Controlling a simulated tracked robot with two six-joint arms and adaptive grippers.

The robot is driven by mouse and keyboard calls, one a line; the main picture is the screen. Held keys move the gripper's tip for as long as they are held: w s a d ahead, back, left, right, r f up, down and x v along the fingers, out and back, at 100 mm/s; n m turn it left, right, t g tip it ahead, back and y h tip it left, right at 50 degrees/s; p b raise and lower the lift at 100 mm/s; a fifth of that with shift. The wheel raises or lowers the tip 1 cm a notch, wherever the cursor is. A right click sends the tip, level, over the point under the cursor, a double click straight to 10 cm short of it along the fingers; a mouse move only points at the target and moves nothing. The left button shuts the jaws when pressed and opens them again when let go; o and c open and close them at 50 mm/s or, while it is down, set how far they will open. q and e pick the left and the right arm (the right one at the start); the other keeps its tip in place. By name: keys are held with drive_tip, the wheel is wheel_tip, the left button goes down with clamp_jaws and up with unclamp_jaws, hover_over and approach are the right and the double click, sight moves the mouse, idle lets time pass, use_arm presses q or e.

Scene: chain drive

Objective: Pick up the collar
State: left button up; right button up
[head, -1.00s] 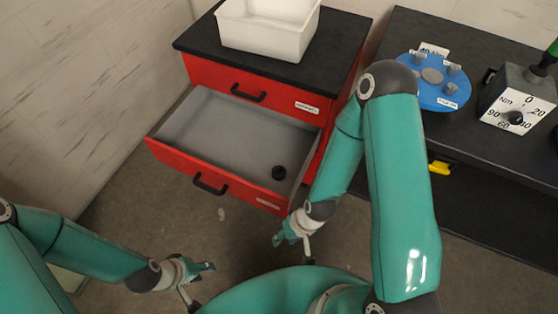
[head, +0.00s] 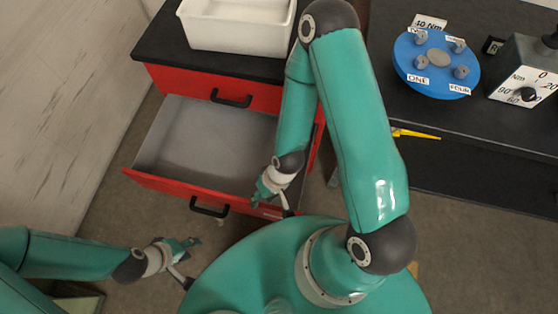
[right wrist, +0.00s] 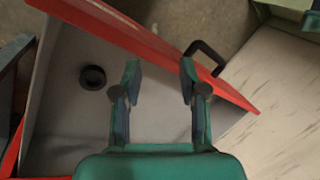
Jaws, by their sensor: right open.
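A small black ring, which I take as the collar (right wrist: 92,77), lies on the grey floor of the open red drawer (head: 150,183) in the right wrist view. In the head view now it is hidden behind my right arm and gripper. My right gripper (head: 272,208) is over the right part of the drawer. In the right wrist view its two fingers (right wrist: 160,75) are apart with nothing between them, and the ring is to their left. My left gripper (head: 190,263) is in front of the drawer, low and left, its fingers apart and empty.
A white bin (head: 235,35) stands on the black cabinet top. The drawer's red front has a black handle (head: 209,207).

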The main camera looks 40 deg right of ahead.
drive_tip(key=shift+o, duration=1.3)
drive_tip(key=shift+w, duration=0.1)
drive_tip(key=o, duration=0.6)
drive_tip(key=w+f+m+b, duration=0.1)
drive_tip(key=w+f+b, duration=0.1)
drive_tip(key=b, duration=0.3)
drive_tip(key=shift+w+f, duration=0.2)
drive_tip(key=shift+w, duration=0.15)
drive_tip(key=shift+c, duration=0.2)
drive_tip(key=w+d+m+h+b, duration=0.45)
drive_tip(key=d+m+b, duration=0.7)
drive_tip(key=b, duration=1.15)
drive_tip(key=shift+n+g+y, duration=0.25)
drive_tip(key=shift+n+g, duration=0.05)
drive_tip(key=shift+n, duration=0.45)
drive_tip(key=f+b, duration=0.1)
drive_tip(key=f, duration=0.2)
drive_tip(key=f+b, duration=0.1)
drive_tip(key=f, duration=0.2)
drive_tip(key=w+d+f+b, duration=0.1)
drive_tip(key=f, duration=0.2)
drive_tip(key=shift+d+f, duration=0.1)
drive_tip(key=shift+f, duration=0.2)
drive_tip(key=f, duration=0.1)
drive_tip(key=f+b, duration=0.1)
drive_tip(key=f, duration=0.1)
drive_tip(key=f+b, duration=0.1)
drive_tip(key=shift+a+f, duration=0.25)
drive_tip(key=shift+a, duration=0.1)
drive_tip(key=shift+f, duration=0.4)
